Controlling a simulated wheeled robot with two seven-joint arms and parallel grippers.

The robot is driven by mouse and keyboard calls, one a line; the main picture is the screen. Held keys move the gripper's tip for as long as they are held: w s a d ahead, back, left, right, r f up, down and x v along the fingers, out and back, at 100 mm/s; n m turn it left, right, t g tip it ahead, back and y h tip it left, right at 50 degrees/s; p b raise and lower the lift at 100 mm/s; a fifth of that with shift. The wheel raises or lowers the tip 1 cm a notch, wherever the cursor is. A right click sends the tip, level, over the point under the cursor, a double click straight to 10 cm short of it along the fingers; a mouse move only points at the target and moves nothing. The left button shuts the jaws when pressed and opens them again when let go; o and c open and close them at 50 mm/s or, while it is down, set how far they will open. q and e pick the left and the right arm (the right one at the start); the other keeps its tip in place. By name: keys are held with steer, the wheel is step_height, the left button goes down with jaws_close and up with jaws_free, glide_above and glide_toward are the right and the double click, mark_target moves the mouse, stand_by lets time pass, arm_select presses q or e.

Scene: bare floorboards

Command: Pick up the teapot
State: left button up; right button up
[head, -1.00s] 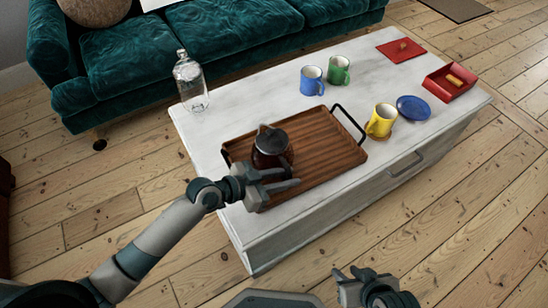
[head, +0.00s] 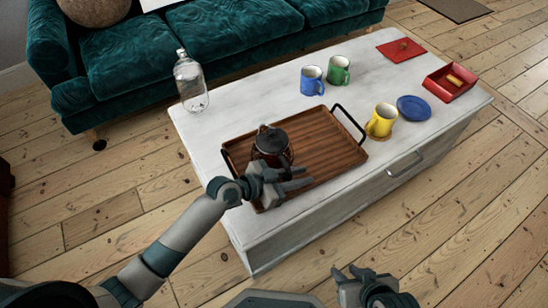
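The teapot (head: 272,141), dark brown with a black lid, stands upright on the left part of a wooden tray (head: 325,150) with black handles. My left gripper (head: 299,180) is just in front of the teapot, at its near side, with its fingers apart and pointing right. The gripper partly hides the teapot's lower part; I cannot tell whether they touch. Nothing shows between the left fingers. My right gripper (head: 354,273) is low in the picture, off the table's near side, with its fingers apart and empty.
The tray lies on a white table (head: 245,95). A glass bottle (head: 190,85), a blue mug (head: 311,80), a green mug (head: 339,70), a yellow mug (head: 381,121), a blue plate (head: 413,108) and a red box (head: 447,86) stand around it. A green sofa (head: 190,45) is behind.

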arm_select(q)
jaws_close()
stand_by(1.3)
steer(key=shift+r, duration=0.1)
